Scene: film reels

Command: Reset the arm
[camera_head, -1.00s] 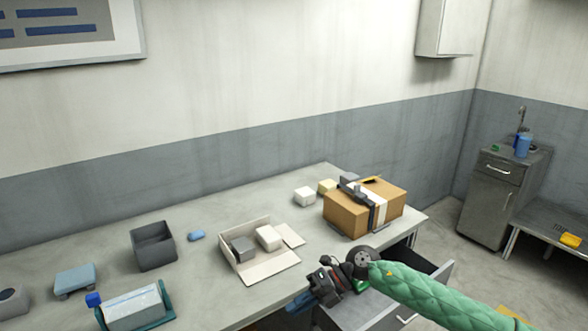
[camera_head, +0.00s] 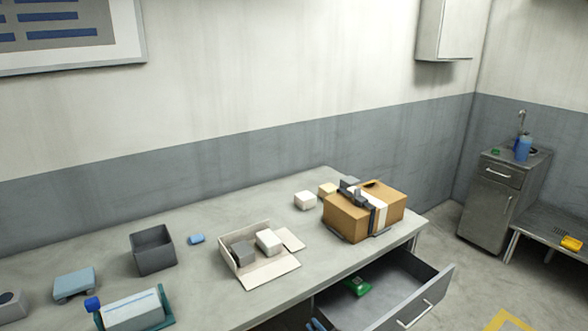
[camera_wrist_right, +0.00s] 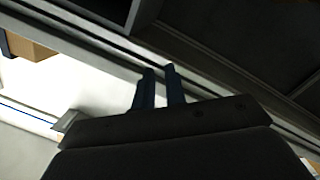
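My right gripper (camera_head: 315,324) shows only as blue fingertips at the bottom edge of the head view, beside the open drawer (camera_head: 415,299). In the right wrist view its two blue fingers (camera_wrist_right: 160,88) stand a little apart with nothing between them. The rest of my right arm is out of the head view. My left gripper is not in view. A green object (camera_head: 357,287) lies inside the drawer.
The table (camera_head: 215,214) holds a taped cardboard box (camera_head: 347,217), an open white carton (camera_head: 262,278), a dark grey bin (camera_head: 153,249) and several small items. The drawer juts out from the table's front. A metal cabinet (camera_head: 488,205) stands at the right, with floor between.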

